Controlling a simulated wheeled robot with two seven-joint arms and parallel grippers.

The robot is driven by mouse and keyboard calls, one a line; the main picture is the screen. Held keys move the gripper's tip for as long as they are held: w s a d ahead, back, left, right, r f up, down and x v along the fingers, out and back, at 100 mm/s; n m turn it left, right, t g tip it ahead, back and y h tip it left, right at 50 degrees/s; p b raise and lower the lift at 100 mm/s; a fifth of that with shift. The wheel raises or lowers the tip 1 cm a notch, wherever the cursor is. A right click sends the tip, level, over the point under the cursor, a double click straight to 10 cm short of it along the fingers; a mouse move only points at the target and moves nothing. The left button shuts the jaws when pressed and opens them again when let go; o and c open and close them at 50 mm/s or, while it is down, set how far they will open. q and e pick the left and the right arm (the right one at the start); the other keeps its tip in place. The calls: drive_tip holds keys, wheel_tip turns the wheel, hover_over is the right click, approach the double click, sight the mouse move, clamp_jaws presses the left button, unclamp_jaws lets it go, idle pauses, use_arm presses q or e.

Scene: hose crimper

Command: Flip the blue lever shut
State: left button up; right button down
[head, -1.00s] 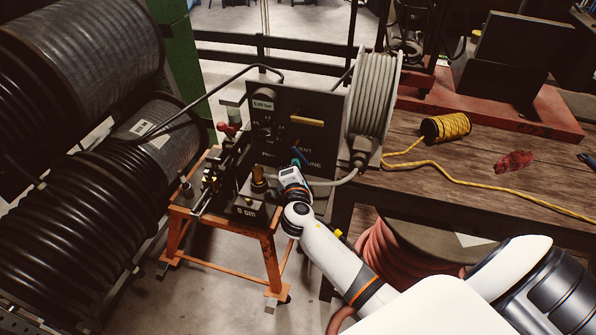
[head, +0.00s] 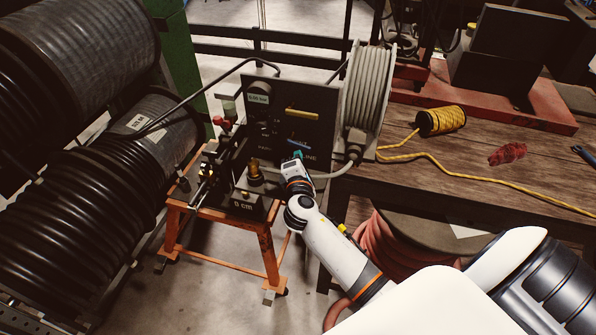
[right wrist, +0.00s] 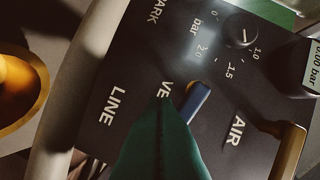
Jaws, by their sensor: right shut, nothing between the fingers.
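The blue lever (head: 298,142) is on the dark front panel of the crimper (head: 270,92). In the head view it lies roughly level, about parallel to the yellow lever above it. In the right wrist view the blue lever (right wrist: 197,102) sits beside the VENT lettering, which is partly covered. My right gripper (head: 297,156) is shut and empty just below the lever. Its green fingers (right wrist: 162,98) point at the panel, close beside the lever's end; I cannot tell whether they touch it. My left gripper is not in view.
A yellow lever (head: 303,114) and a pressure dial (right wrist: 240,35) are on the same panel. A brass fitting (head: 255,171) stands left of my gripper. A grey hose reel (head: 368,95) is at the right. The wooden bench (head: 400,178) holds a yellow rope spool (head: 441,121).

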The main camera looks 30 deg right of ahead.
drive_tip(key=b+v, duration=0.2)
drive_tip(key=v, duration=0.9)
